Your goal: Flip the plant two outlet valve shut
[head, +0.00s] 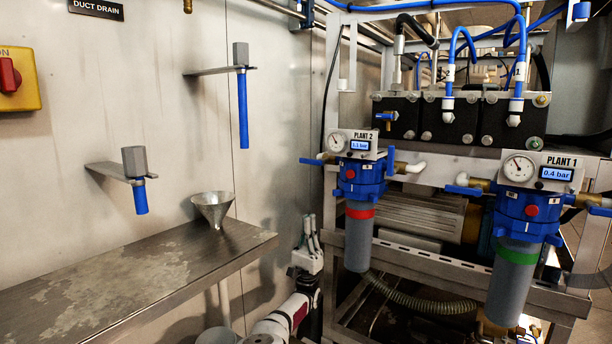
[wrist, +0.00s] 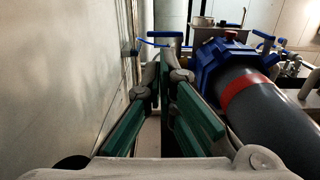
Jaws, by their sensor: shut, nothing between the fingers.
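The plant 2 filter unit (head: 361,190) has a blue head, a grey bowl with a red band, and a gauge panel reading 1.1 bar. A blue lever (head: 312,161) sticks out level at its left side. Another blue lever (head: 390,157) stands upright at its right side. I cannot read which side is the outlet. My gripper (head: 310,222) is shut and empty, pointing up, below and left of the unit. In the wrist view, the fingers (wrist: 168,65) have green pads. A blue lever (wrist: 158,44) lies beyond their tips, and the red-banded bowl (wrist: 250,95) is at right.
The plant 1 unit (head: 520,220) with a green band stands at right. A metal bench (head: 130,285) with a funnel (head: 213,207) is at left, against a steel wall (wrist: 60,80). A metal frame (head: 335,255) is close beside my gripper.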

